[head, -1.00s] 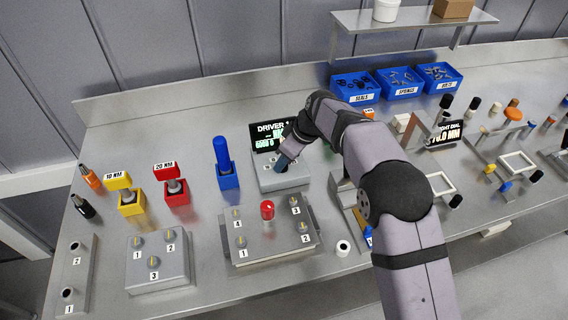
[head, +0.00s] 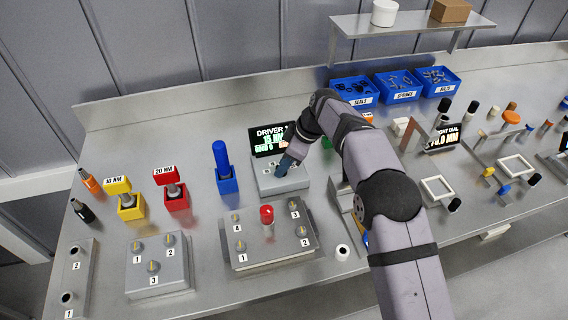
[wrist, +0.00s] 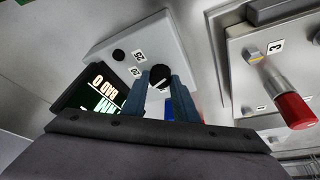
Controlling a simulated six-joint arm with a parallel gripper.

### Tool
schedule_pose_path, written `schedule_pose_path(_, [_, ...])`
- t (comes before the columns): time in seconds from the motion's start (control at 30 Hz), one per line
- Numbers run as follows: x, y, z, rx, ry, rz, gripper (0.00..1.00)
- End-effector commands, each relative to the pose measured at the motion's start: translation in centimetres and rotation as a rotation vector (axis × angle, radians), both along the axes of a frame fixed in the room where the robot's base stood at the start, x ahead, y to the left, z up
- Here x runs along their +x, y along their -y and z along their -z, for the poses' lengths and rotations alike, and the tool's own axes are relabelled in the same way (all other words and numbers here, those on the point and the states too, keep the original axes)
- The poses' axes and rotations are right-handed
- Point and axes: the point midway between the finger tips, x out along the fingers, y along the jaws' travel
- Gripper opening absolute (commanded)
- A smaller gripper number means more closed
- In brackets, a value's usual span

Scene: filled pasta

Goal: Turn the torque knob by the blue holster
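The torque knob (wrist: 158,76) is a small black knob with a white pointer mark on a light grey box (head: 268,184). The box stands right of the blue holster (head: 228,181), which holds a blue driver (head: 221,154) upright. My gripper (head: 282,166) points down onto the box, and the arm hides the knob in the head view. In the wrist view my gripper's fingers (wrist: 160,82) lie on both sides of the knob, close against it. The driver display (head: 270,139) behind the box appears to read 15 NM; part is covered by my arm.
A fixture with a red-topped post (head: 267,215) stands in front of the box. Yellow (head: 131,206) and red (head: 177,197) holsters stand to the left. Blue bins (head: 355,91) stand at the back under a shelf (head: 410,27).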

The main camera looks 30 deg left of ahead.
Motion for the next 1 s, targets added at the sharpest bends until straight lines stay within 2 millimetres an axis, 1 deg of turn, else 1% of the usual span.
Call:
schedule_pose_path(0.03, [0.0, 0.0, 0.0, -0.001, 0.001, 0.0, 0.38])
schedule_pose_path(0.07, [0.0, 0.0, 0.0, -0.001, 0.001, 0.0, 0.45])
schedule_pose_path(0.37, [0.0, 0.0, 0.0, 0.0, 0.001, 0.0, 0.45])
schedule_pose_path(0.47, [0.1, 0.1, -0.4, 0.002, 0.003, 0.001, 0.45])
schedule_pose_path(0.57, [0.2, 0.4, -1.1, 0.002, 0.003, 0.002, 0.45])
schedule_pose_path(0.9, [0.5, 2.2, -5.3, 0.002, 0.003, 0.002, 0.45])
schedule_pose_path(1.0, [0.6, 2.5, -6.1, 0.002, 0.003, 0.001, 0.45])
